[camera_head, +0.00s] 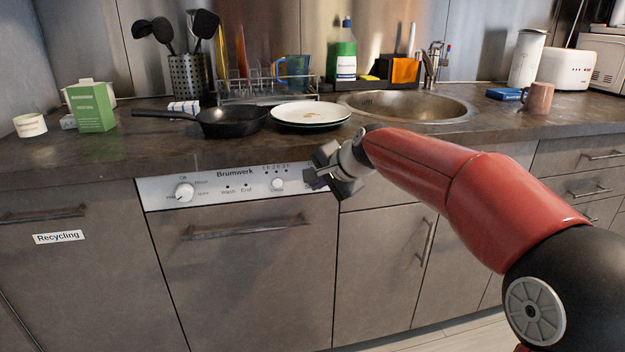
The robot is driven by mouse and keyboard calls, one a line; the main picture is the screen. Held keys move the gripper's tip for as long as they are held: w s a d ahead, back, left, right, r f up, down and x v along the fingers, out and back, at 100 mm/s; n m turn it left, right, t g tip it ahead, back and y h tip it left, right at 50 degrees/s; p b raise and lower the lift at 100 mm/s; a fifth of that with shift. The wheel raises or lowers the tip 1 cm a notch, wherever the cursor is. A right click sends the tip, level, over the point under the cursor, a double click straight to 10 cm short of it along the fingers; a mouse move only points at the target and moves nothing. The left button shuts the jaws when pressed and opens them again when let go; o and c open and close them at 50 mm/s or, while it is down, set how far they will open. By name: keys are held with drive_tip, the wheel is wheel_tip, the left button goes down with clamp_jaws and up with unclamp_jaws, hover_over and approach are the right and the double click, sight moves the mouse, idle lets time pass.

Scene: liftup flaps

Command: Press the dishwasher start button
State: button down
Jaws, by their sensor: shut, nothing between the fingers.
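The dishwasher front (250,270) is closed under the counter, left of centre, with a horizontal bar handle (248,230). Its pale control panel (225,188) runs along the top edge, with a program dial (184,191) at left and a smaller round knob or button (277,184) towards the right. My gripper (313,180) is at the panel's right end, shut and empty. It covers that end of the panel, so a start button there is hidden. I cannot tell whether the fingertips touch the panel.
On the counter (400,150) above are a frying pan (233,120), stacked plates (309,112), a dish rack (240,88) and a sink (405,106). A green box (95,108) stands at left. A mug (538,98) stands at right. The counter's front edge overhangs just above the panel.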

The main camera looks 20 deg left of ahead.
drive_tip(key=shift+w+a, duration=0.15)
drive_tip(key=shift+w, duration=0.1)
drive_tip(key=shift+s, duration=0.1)
idle(0.5)
drive_tip(key=shift+s+d+b, duration=0.3)
drive_tip(key=shift+s+d, duration=0.1)
drive_tip(key=shift+s, duration=0.15)
drive_tip(key=shift+s+d+b, duration=0.45)
drive_tip(key=shift+s+b, duration=0.1)
drive_tip(key=shift+s, duration=0.15)
drive_tip(key=shift+s+d+b, duration=0.4)
drive_tip(key=shift+s+b, duration=0.2)
drive_tip(key=shift+s, duration=0.15)
drive_tip(key=shift+s+d+b, duration=0.45)
drive_tip(key=shift+s+b, duration=0.1)
drive_tip(key=shift+s, duration=0.15)
